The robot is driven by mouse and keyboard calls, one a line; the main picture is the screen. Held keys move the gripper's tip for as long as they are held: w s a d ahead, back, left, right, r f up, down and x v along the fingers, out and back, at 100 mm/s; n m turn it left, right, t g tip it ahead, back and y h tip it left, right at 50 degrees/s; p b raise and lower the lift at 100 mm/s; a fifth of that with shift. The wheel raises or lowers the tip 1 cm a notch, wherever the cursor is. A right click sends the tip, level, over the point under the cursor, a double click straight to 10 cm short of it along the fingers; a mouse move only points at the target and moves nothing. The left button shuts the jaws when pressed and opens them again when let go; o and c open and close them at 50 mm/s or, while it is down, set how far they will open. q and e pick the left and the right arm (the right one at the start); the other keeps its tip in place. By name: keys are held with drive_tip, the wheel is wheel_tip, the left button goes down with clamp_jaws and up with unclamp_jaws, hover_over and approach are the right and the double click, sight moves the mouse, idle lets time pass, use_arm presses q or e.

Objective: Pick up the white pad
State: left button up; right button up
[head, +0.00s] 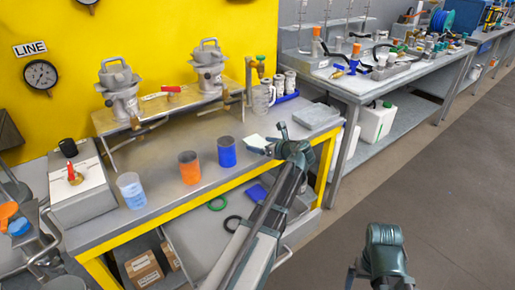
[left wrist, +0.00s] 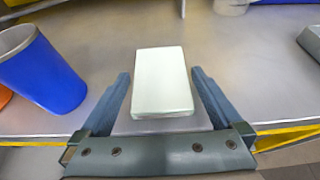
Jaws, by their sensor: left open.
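The white pad (left wrist: 162,80) is a pale rectangular block lying on the grey bench top. It lies between the two spread fingers of my left gripper (left wrist: 163,98) in the left wrist view, with a gap on each side. In the head view the pad (head: 256,141) shows small at the bench's front edge, partly behind my left gripper (head: 275,142), which is open and empty. My right gripper (head: 366,272) is low at the bottom right, away from the bench; its jaws are not clear.
A blue cup (head: 227,152) stands just left of the pad. An orange cup (head: 189,168) and a clear cup with blue liquid (head: 131,190) stand further left. A grey plate (head: 315,117) lies to the right. A metal rack (head: 168,106) with two drum agitators stands behind.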

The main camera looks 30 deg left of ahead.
use_arm(q)
drive_tip(key=shift+w+a+f, duration=0.25)
drive_tip(key=shift+a, duration=0.3)
drive_tip(key=c, duration=1.2)
drive_tip(key=shift+r, duration=0.2)
wheel_tip(320, 180, up, 10)
drive_tip(key=p, duration=1)
wheel_tip(320, 180, up, 11)
drive_tip(key=p, duration=1.1)
hover_over(260, 144)
drive_tip(key=shift+s, duration=0.15)
